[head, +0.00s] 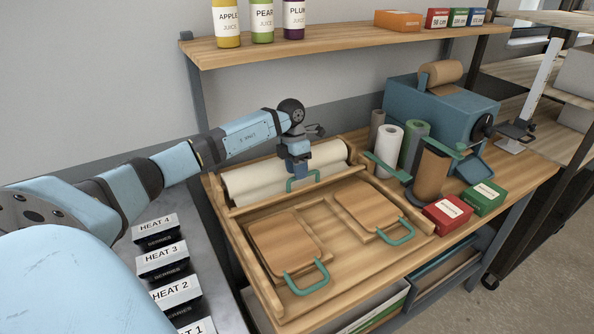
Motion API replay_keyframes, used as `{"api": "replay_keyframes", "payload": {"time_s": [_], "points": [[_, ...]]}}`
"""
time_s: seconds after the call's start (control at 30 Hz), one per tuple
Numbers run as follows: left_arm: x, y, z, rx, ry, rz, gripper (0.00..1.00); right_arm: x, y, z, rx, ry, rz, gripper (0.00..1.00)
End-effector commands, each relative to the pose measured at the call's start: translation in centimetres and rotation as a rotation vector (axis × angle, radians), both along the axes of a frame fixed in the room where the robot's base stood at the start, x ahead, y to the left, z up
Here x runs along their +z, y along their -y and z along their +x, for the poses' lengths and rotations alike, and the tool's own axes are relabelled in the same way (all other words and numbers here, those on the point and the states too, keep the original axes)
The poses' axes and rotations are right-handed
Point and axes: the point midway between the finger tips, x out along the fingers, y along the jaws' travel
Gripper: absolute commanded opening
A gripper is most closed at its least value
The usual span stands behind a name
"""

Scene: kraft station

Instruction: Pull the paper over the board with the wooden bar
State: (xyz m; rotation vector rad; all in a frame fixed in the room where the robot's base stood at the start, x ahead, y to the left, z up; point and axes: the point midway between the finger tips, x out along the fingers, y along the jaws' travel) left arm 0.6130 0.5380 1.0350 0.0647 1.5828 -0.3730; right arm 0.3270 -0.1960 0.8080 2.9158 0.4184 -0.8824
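A roll of cream paper (250,184) lies across the back of a wooden frame (263,280). A wooden bar (262,200) runs along the front of the roll, with a green handle (303,182) at its middle. My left gripper (299,176) points down at this handle from above and behind. Its fingertips overlap the handle, and I cannot tell whether they are closed on it. Two wooden boards with green handles lie in the frame, a left board (287,246) and a right board (368,204). No paper shows over either board. My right gripper is out of view.
Right of the frame stand several upright rolls (431,173), a red box (446,214), a green box (484,198) and a blue machine (445,105). A shelf (340,43) with bottles and boxes hangs above. Labelled heat blocks (162,260) are at left.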

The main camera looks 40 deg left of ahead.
Motion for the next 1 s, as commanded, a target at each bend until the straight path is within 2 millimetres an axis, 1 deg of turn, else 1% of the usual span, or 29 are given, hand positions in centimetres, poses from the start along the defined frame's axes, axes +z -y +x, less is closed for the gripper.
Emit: {"api": "replay_keyframes", "payload": {"time_s": [0.13,0.4,0.57,0.6,0.87,0.97,1.0], "points": [[-0.9,0.2,-0.1,-0.001,0.001,0.0,0.4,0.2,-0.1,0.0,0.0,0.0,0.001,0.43],[-1.1,0.2,-0.1,-0.001,0.001,0.001,0.4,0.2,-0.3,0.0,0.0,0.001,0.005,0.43],[-1.0,0.2,-0.1,0.0,0.001,0.0,0.03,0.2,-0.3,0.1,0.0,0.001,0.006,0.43],[-1.0,0.2,-0.1,0.0,0.001,0.0,0.0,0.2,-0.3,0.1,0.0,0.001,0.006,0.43],[-1.0,0.5,-0.1,-0.001,0.001,0.001,0.0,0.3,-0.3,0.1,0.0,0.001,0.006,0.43],[-1.0,1.4,-0.4,-0.003,0.001,0.0,0.0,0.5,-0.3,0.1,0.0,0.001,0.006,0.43],[-0.9,2.0,-0.6,-0.003,0.001,0.0,0.0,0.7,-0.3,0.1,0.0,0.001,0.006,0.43]]}}
